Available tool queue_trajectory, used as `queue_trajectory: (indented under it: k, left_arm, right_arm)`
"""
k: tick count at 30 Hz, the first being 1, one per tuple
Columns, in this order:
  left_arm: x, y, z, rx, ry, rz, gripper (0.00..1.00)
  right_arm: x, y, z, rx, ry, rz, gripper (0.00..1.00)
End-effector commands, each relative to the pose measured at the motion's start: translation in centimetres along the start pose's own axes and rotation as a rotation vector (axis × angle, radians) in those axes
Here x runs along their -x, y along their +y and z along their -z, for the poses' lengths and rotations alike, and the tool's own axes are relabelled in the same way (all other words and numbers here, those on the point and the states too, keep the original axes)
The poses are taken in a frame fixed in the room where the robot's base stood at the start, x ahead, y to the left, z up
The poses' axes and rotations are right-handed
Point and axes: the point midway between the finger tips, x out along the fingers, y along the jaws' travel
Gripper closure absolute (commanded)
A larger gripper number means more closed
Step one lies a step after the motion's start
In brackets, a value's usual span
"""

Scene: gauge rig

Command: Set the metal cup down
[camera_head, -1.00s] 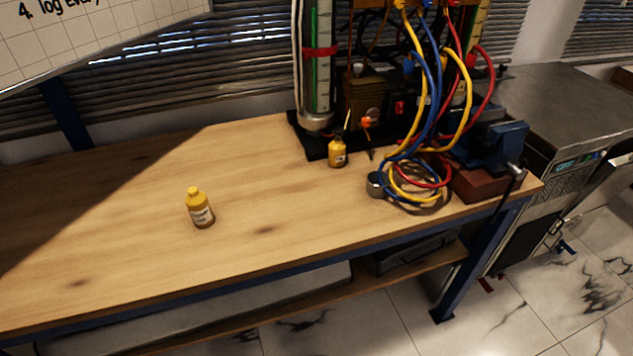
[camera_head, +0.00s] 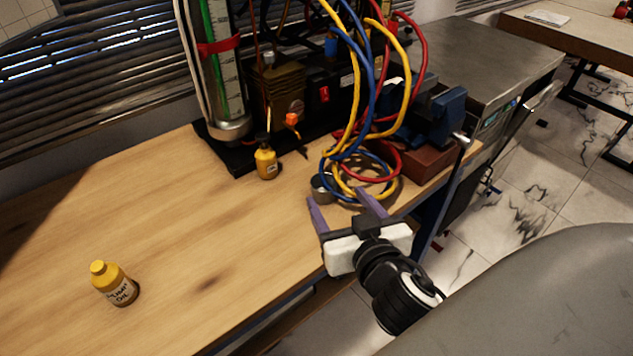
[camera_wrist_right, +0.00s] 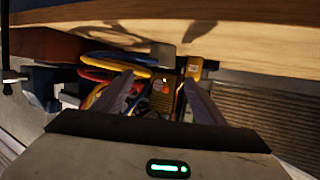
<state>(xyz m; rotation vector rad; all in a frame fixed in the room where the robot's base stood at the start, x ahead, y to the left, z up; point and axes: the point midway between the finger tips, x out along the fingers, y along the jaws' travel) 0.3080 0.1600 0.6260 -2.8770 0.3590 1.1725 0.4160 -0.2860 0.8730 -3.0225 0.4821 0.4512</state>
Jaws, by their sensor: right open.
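The small grey metal cup (camera_head: 319,188) stands on the bench at the left edge of the coiled hoses, partly covered by them in the head view. In the wrist view the cup (camera_wrist_right: 166,56) shows as a grey cylinder just beyond the fingertips, against the wooden top. My right gripper (camera_head: 337,199) is open, its two purple-grey fingers pointing at the cup from the front edge of the bench. Nothing is between the fingers (camera_wrist_right: 158,82). Whether a finger touches the cup I cannot tell. My left gripper is not in view.
Blue, yellow and red hoses (camera_head: 385,120) loop down beside the cup. A blue vise (camera_head: 440,115) stands to the right. One yellow bottle (camera_head: 265,161) stands behind left, another (camera_head: 114,284) at front left. The bench's left part (camera_head: 190,220) is mostly clear.

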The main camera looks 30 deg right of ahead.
Motion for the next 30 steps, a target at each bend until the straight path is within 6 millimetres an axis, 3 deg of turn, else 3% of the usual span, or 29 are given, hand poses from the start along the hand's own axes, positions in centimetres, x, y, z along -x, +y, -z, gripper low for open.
queue_trajectory:
  k: [6,18,26,30]
  left_arm:
    - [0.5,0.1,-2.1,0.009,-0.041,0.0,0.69]
    - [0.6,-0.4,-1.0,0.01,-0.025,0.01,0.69]
    - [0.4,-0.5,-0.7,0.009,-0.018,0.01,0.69]
    - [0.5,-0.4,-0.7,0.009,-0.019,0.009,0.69]
  right_arm:
    - [-2.3,0.0,0.0,0.002,0.0,0.001,0.35]
    - [-7.2,-0.2,-0.1,0.004,-0.001,0.002,0.35]
    - [-7.5,-0.2,-0.2,0.002,-0.003,0.002,0.35]
    - [-7.5,-0.2,-0.2,0.002,-0.003,0.002,0.57]
